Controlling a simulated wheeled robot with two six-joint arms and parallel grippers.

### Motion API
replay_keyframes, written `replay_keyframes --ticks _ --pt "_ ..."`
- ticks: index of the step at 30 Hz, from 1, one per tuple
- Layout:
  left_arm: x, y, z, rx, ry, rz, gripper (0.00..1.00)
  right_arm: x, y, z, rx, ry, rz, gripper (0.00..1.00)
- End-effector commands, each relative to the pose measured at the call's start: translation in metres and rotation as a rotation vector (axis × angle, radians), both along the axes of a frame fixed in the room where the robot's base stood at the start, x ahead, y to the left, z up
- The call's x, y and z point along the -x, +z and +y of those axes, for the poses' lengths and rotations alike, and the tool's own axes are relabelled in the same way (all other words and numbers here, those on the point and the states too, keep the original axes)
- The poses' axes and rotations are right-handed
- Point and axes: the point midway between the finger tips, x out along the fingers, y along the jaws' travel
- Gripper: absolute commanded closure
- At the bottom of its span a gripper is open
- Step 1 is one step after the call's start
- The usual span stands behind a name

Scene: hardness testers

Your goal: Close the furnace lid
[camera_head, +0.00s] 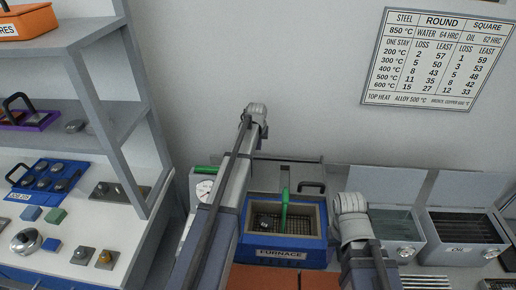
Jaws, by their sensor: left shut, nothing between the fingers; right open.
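The furnace (284,254) is a blue box labelled FURNACE in the middle of the view. Its top is open and shows a dark grid inside a pale rim. A grey panel with a black handle (312,186), apparently the raised lid (275,178), stands behind the opening. A green upright piece (284,212) shows inside the opening. My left arm runs up past the furnace's left side and hides part of it. My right arm stands at the furnace's right front. I cannot make out the fingers of either gripper.
Two grey tanks, one marked OIL (461,236), stand open right of the furnace. A dial instrument (203,190) is left of my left arm. A grey shelf (95,100) and a white table (85,225) with small samples fill the left.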

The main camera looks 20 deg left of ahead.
Motion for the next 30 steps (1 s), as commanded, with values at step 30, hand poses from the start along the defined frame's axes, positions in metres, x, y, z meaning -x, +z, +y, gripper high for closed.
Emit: replay_keyframes --ticks 30 --pt "0.033 -0.032 -0.009 0.0 0.0 0.0 1.0 0.0 -0.032 0.0 0.0 0.0 0.0 0.5"
